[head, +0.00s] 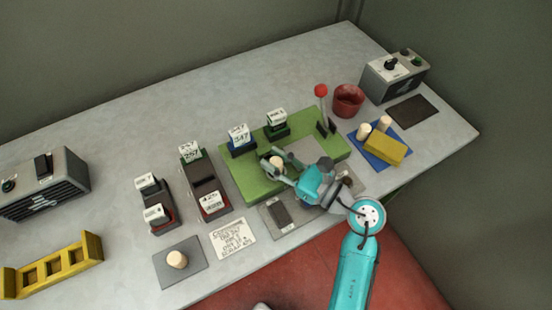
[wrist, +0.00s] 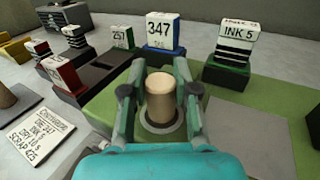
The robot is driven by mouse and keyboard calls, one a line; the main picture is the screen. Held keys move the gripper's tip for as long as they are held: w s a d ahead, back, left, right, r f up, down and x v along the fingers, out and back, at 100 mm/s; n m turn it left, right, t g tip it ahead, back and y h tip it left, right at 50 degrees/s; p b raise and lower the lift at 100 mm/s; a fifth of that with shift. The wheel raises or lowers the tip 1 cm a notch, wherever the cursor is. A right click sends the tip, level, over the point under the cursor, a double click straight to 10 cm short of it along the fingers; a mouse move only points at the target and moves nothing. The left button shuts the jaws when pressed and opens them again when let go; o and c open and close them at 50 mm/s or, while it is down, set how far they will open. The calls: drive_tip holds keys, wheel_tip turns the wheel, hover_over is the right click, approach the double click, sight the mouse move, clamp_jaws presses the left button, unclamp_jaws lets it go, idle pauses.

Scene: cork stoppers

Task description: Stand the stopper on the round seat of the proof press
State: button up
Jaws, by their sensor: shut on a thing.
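My gripper (head: 278,168) is shut on a pale cork stopper (wrist: 161,97), with one finger on each side of it. The stopper is upright, and its top also shows between the fingers in the head view (head: 277,161). Below it in the wrist view is the round seat (wrist: 162,130), a light ring on the green base (wrist: 255,108) of the proof press. The stopper's lower end is within the ring's outline; I cannot tell whether it touches the seat. The press lever with a red ball (head: 321,90) stands at the base's right end.
Blocks labelled 347 (head: 239,138) and INK 5 (wrist: 237,40) stand behind the seat. Two stoppers (head: 364,130) and a yellow block (head: 378,149) are on a blue mat. Another stopper (head: 177,259) stands on a grey plate. A red cup (head: 348,99) is at the back right.

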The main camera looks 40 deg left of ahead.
drive_tip(key=o, duration=0.7)
drive_tip(key=shift+f, duration=0.15)
drive_tip(key=shift+d, duration=0.15)
drive_tip(key=d, duration=0.7)
drive_tip(key=w+d, duration=0.1)
drive_tip(key=d, duration=0.3)
drive_tip(key=shift+d, duration=0.35)
